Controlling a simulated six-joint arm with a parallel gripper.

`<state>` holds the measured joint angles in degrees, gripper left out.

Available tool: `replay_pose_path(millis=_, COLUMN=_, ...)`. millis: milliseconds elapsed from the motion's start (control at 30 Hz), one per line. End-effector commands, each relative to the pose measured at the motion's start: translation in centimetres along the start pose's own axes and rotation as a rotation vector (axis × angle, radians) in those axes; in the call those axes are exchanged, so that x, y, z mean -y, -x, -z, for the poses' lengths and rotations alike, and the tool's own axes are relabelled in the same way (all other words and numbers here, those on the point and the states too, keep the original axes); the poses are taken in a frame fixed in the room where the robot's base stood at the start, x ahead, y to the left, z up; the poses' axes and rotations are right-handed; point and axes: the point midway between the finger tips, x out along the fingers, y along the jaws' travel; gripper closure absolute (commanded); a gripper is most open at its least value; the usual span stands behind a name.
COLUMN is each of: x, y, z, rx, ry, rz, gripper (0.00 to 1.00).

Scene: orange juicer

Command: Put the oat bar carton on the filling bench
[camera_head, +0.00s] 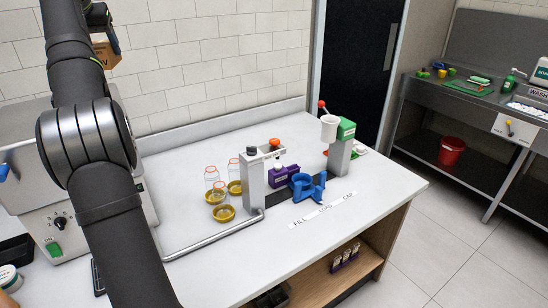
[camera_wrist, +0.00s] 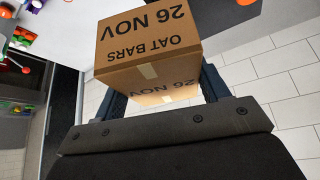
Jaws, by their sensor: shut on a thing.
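The oat bar carton is a brown cardboard box marked "OAT BARS" and "26 NOV". It fills the upper middle of the wrist view (camera_wrist: 150,38). My gripper (camera_wrist: 162,88) is shut on it, with a dark finger at each side. In the head view the carton (camera_head: 104,55) shows at the upper left, partly hidden behind my arm, in front of the tiled wall. The filling bench (camera_head: 385,185) has a white top with a "FILL", "LOAD" and "CAP" strip. The carton is held up, apart from the bench.
Jars on yellow lids (camera_head: 222,212), a grey filling post (camera_head: 252,185), a blue holder (camera_head: 307,187) and a green-topped capping post (camera_head: 340,145) stand on the bench. A grey machine (camera_head: 40,205) is at the left. Bare top lies at the back and front right.

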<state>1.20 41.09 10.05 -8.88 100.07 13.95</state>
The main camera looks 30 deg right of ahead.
Motion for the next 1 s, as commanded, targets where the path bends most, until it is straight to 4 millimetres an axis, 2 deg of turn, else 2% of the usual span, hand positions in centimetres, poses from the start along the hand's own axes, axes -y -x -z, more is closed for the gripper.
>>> replay_pose_path(millis=267, x=-5.1, y=-4.4, z=-0.8, rx=0.004, ry=-0.138, rz=-0.081, gripper=0.6)
replay_pose_path(millis=467, x=-9.3, y=-9.3, z=-3.1, rx=0.005, ry=-0.316, rz=-0.185, gripper=0.6)
replay_pose_path(millis=700, x=-14.8, y=-16.0, z=-8.1, rx=0.006, ry=-0.615, rz=-0.359, gripper=0.6)
replay_pose_path(millis=1000, x=-20.4, y=-22.4, z=-16.1, rx=0.006, ry=-1.014, rz=-0.589, gripper=0.6)
